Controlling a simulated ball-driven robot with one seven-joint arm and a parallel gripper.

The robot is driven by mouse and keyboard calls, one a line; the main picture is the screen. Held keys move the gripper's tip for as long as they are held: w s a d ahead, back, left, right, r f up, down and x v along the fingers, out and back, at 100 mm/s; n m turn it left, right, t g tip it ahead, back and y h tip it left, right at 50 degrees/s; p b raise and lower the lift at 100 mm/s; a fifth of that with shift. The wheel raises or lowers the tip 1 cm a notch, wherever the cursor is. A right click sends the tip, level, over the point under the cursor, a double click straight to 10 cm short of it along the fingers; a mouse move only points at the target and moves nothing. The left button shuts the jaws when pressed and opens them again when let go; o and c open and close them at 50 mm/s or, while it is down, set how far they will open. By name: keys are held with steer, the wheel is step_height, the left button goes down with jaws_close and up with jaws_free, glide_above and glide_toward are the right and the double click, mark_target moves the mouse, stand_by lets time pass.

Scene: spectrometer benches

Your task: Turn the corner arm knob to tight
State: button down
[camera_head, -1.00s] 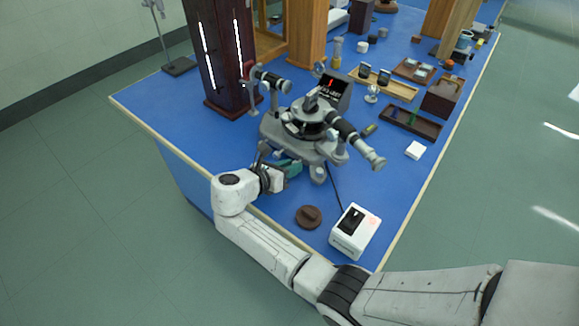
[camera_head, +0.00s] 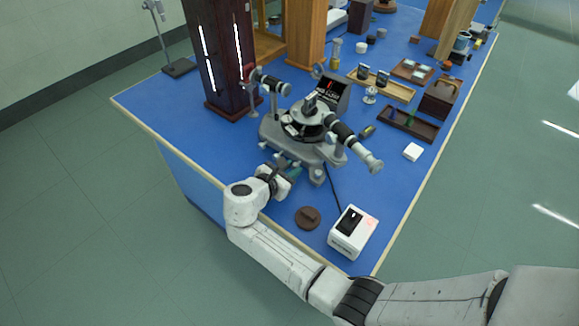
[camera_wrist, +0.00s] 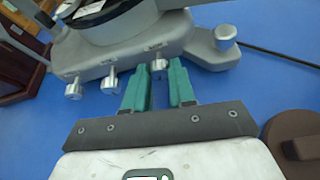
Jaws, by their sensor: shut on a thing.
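The grey spectrometer (camera_head: 290,140) stands on the blue bench with its black round table and two tubes. In the wrist view, three small silver knobs line its front edge: a left knob (camera_wrist: 74,90), a middle knob (camera_wrist: 109,85) and a right knob (camera_wrist: 158,66). Small labels above them are too blurred to read. My gripper (camera_wrist: 160,76) has teal fingers, one on each side of the right knob, and is shut on it. In the head view my gripper (camera_head: 290,171) is low at the spectrometer's front, and the knob is hidden there.
A silver corner foot screw (camera_wrist: 225,36) is right of the fingers. A brown round object (camera_head: 308,217) and a white box (camera_head: 353,232) with a black top stand nearby. A cable runs behind them. A dark lamp housing (camera_head: 222,60) stands back left.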

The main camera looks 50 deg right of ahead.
steer(key=m+t+b, duration=0.1)
steer(key=m+t, duration=0.1)
steer(key=m, duration=0.1)
steer(key=shift+s+f+b, duration=0.2)
steer(key=shift+f+b, duration=0.05)
steer(key=shift+b, duration=0.1)
steer(key=shift+s+m+t+b, duration=0.1)
steer(key=shift+m+t+b, duration=0.6)
steer(key=shift+m+b, duration=0.3)
steer(key=shift+r, duration=0.1)
steer(key=c, duration=0.9)
jaws_free()
steer(key=shift+c, duration=0.2)
steer(key=v, duration=1)
steer(key=shift+s+a+b, duration=0.15)
steer(key=shift+a+b, duration=0.15)
steer(key=shift+a, duration=0.15)
